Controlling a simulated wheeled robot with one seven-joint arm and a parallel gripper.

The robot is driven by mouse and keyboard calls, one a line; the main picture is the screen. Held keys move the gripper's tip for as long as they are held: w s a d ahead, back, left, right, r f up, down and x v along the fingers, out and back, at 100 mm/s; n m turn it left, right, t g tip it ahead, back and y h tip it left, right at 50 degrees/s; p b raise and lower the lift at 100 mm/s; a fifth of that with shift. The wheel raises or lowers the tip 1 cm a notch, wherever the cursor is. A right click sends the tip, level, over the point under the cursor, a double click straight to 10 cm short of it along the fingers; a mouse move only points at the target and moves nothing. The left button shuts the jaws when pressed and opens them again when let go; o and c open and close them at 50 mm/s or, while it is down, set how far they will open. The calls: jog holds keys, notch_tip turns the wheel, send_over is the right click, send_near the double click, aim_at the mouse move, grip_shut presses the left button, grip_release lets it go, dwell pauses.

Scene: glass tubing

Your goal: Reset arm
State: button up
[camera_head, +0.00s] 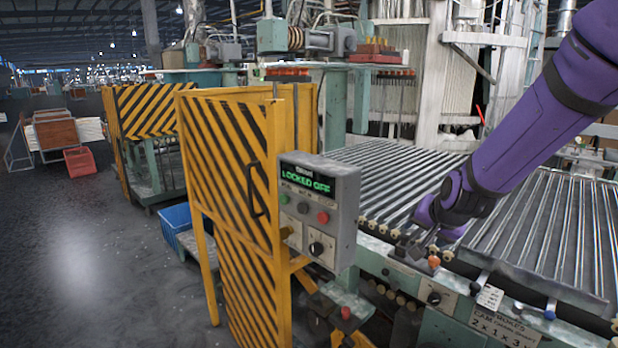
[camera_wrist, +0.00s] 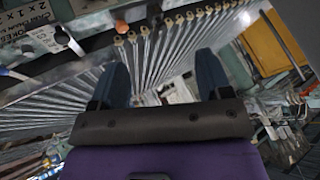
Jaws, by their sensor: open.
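My purple arm comes in from the upper right in the head view. My gripper (camera_head: 412,246) is low over the front edge of the tubing machine, close to an orange-red knob (camera_head: 434,262). In the wrist view my gripper (camera_wrist: 161,76) shows two dark blue fingers spread apart, with nothing held between them. Rows of metal or glass tubes (camera_wrist: 150,70) lie beyond the fingers. I cannot tell whether the gripper touches the machine edge.
A grey control box (camera_head: 318,208) reading "LOCKED OFF" stands left of the gripper on a yellow and black striped guard (camera_head: 228,150). The tube bed (camera_head: 400,165) spreads behind the gripper. Levers and a paper label (camera_head: 490,297) line the front edge. Open floor (camera_head: 90,250) lies far left.

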jog(key=s+d+r+n+g, duration=0.1)
jog(key=s+r, duration=0.4)
jog(key=s, duration=0.5)
jog(key=s+d+r+n+g, duration=0.1)
jog(key=s+r, duration=0.4)
jog(key=s, duration=0.5)
jog(key=s+d+r+n, duration=0.2)
jog(key=s+r+n, duration=0.2)
jog(key=s, duration=0.6)
jog(key=shift+d+r+g+h, duration=0.15)
jog(key=shift+r+g+h, duration=0.15)
jog(key=shift+r+g, duration=0.15)
